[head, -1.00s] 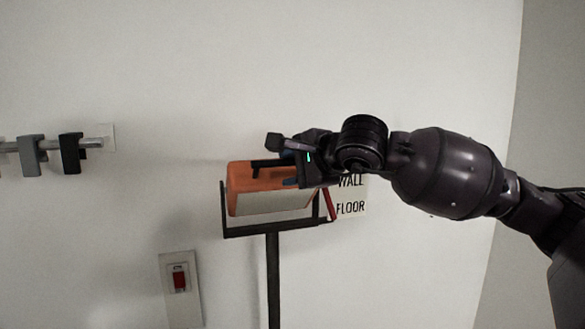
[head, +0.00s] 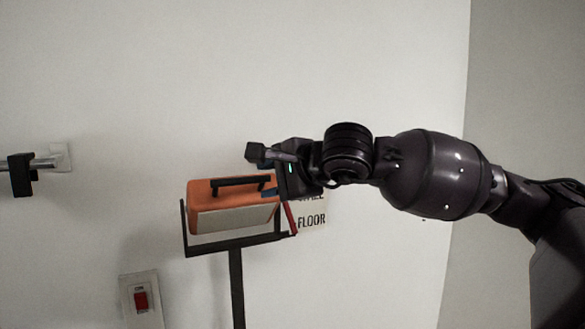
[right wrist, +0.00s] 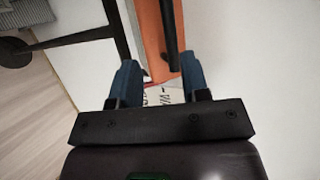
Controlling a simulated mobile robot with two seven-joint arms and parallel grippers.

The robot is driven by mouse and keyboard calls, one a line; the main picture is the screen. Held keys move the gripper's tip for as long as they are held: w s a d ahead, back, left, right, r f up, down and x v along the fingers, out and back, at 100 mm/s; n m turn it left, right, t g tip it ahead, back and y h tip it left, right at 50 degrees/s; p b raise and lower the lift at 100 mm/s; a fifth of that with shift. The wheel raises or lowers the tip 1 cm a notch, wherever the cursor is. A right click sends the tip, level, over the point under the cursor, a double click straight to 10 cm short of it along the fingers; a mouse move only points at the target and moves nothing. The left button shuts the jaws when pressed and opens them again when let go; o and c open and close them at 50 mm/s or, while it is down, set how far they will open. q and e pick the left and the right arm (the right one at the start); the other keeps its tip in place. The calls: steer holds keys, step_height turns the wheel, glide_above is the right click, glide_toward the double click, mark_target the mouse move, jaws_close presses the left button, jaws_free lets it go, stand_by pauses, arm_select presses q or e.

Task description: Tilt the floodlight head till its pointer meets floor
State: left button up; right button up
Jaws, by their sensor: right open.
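The floodlight head (head: 232,194) is an orange box with a pale front panel, held in a dark yoke on a stand (head: 237,285). Its black handle (head: 240,183) runs along the top. A red pointer (head: 291,219) slants down at its right side, beside the word FLOOR on the label (head: 312,222); WALL above is partly hidden by my gripper. My right gripper (head: 271,187) is at the head's right end, near the handle. In the right wrist view, its blue fingers (right wrist: 158,78) are apart, with the orange head and handle just beyond them. My left gripper is out of view.
A wall rail with a black hook (head: 21,174) is at the left. A red switch on a white plate (head: 139,302) is on the wall below left of the floodlight. The wall above the floodlight is clear; a wall corner stands at the right.

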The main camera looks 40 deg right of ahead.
steer(key=p+v, duration=0.2)
steer(key=v, duration=0.3)
stand_by(0.4)
stand_by(0.4)
